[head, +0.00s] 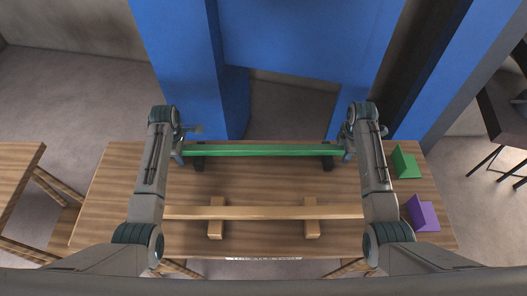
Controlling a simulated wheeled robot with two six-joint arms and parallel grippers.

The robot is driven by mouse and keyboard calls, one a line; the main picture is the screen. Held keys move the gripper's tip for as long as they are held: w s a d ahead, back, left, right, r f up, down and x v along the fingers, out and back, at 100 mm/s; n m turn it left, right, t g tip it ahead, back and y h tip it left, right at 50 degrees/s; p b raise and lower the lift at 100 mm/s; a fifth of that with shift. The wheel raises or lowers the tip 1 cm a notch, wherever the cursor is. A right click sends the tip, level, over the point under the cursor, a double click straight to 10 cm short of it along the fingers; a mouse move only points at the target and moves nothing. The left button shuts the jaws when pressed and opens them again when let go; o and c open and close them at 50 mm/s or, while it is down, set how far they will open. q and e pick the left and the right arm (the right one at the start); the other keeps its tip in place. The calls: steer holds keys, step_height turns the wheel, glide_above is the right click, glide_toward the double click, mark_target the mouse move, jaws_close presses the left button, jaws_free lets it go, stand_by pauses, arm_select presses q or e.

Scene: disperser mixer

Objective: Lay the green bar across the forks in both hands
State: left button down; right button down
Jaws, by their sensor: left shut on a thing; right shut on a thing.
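The long green bar (262,150) lies level, left to right, above the far part of the wooden table in the head view. My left gripper (182,153) is at the bar's left end and is shut on it. My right gripper (345,153) is at the right end and is shut on it. A dark piece (198,164) shows under the bar near its left end, and another dark piece (327,164) near its right end. I cannot tell whether these are forks, stands or finger parts. The contact at both ends is small and partly hidden by my wrists.
A wooden bar (262,213) rests across two wooden blocks (216,230) (312,230) nearer me on the table (110,215). A green wedge (405,162) and a purple wedge (422,213) stand at the right. Blue machine columns (180,60) rise behind the table.

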arm_select(q)
steer(key=shift+w+r, duration=0.1)
steer(key=shift+r, duration=0.15)
arm_select(e)
steer(key=shift+w+r, duration=0.1)
steer(key=shift+r, duration=0.15)
